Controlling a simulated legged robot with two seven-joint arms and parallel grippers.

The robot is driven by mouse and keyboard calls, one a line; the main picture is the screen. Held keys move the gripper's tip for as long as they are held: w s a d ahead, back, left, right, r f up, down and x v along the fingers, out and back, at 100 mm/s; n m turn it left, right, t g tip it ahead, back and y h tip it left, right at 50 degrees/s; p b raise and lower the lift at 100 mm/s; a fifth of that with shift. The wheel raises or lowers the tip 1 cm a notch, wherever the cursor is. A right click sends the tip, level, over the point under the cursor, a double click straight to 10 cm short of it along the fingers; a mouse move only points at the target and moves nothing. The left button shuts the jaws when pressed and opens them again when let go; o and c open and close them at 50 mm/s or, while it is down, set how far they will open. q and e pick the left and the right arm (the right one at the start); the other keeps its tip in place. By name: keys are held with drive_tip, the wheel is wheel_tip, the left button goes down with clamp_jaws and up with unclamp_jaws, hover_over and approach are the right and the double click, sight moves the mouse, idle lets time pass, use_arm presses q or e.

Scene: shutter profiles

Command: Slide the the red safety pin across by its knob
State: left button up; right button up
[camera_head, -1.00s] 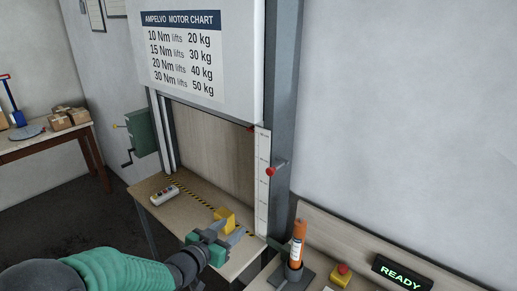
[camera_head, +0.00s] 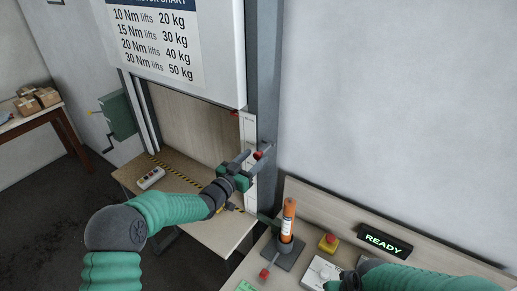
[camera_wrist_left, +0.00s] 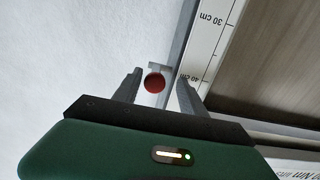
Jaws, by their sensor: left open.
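The red safety pin's knob (camera_head: 258,155) sticks out from the grey upright post beside the shutter opening. In the left wrist view the round red knob (camera_wrist_left: 154,83) shows between the two fingers, with a gap on each side. My left gripper (camera_head: 256,162) is open at the knob; its fingers (camera_wrist_left: 158,88) do not visibly touch it. The pin's shaft is mostly hidden behind the knob. My right arm comes in at the lower right of the head view; its gripper end (camera_head: 345,281) is low at the edge and its fingers do not show clearly.
A white centimetre scale (camera_wrist_left: 207,55) runs along the post. An orange cylinder (camera_head: 288,222) stands in a dark holder on the bench, near a yellow box with a red button (camera_head: 328,243) and a READY display (camera_head: 384,241). A button remote (camera_head: 150,178) lies on the table.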

use_arm(q)
drive_tip(key=shift+w+d+r, duration=0.25)
drive_tip(key=shift+w+r, duration=0.1)
drive_tip(key=shift+r, duration=0.05)
drive_tip(key=shift+d, duration=0.35)
drive_tip(key=shift+w+d+f, duration=0.15)
drive_tip(key=shift+d, duration=0.45)
drive_tip(key=c, duration=0.4)
drive_tip(key=shift+d, duration=0.1)
drive_tip(key=shift+c, duration=1.2)
drive_tip(key=shift+w+a+f, duration=0.1)
drive_tip(key=shift+a, duration=0.1)
drive_tip(key=shift+c, duration=1.2)
drive_tip(key=shift+w+a+f, duration=0.15)
drive_tip(key=shift+a, duration=0.3)
clamp_jaws()
drive_tip(key=shift+d, duration=0.35)
use_arm(e)
drive_tip(key=shift+s+d+r, duration=0.1)
drive_tip(key=shift+r, duration=0.4)
use_arm(q)
drive_tip(key=shift+a+f, duration=0.15)
